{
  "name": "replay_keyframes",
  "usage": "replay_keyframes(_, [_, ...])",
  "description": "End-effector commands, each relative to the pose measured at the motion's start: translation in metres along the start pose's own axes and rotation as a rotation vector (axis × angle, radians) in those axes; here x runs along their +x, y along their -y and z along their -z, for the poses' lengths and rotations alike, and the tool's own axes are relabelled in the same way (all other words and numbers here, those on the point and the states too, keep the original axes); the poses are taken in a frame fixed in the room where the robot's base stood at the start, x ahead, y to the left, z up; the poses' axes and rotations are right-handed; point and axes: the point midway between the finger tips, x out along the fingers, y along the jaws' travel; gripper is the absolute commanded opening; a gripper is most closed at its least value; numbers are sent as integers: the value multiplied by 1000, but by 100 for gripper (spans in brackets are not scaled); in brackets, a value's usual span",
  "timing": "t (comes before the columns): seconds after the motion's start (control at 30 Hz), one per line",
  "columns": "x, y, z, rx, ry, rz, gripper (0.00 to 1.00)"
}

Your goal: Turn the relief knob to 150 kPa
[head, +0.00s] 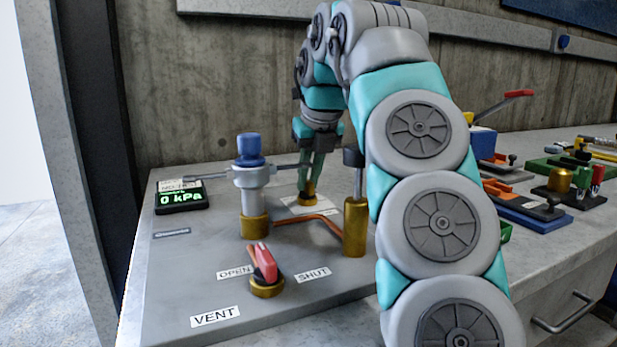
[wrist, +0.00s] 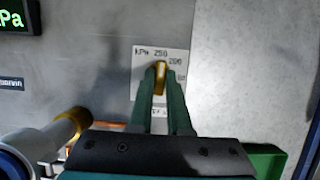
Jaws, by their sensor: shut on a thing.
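The relief knob (head: 308,196) is a small brass knob on the grey panel, behind the bent copper-coloured pipe. It also shows in the wrist view (wrist: 160,73), over a white scale card (wrist: 172,54) printed with kPa, 250 and 200; other marks are partly hidden. My gripper (head: 309,184) reaches down from above, its green fingers shut on the knob from both sides, as the wrist view (wrist: 161,88) shows. The knob's exact setting cannot be read. The gauge display (head: 181,197) reads 0 kPa in green.
A blue-capped fitting (head: 252,180) with a long horizontal rod stands left of my gripper. A brass cylinder (head: 356,228) stands nearer, beside my arm. The red vent lever (head: 265,264) sits in front, between OPEN and SHUT labels. Several coloured devices occupy the bench at right.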

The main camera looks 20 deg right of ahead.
Motion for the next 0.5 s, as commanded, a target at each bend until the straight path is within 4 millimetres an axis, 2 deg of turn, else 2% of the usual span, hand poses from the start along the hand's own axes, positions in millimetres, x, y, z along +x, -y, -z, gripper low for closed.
replay_keyframes(0.5, [0, 0, 0, 38, 0, 17, 0])
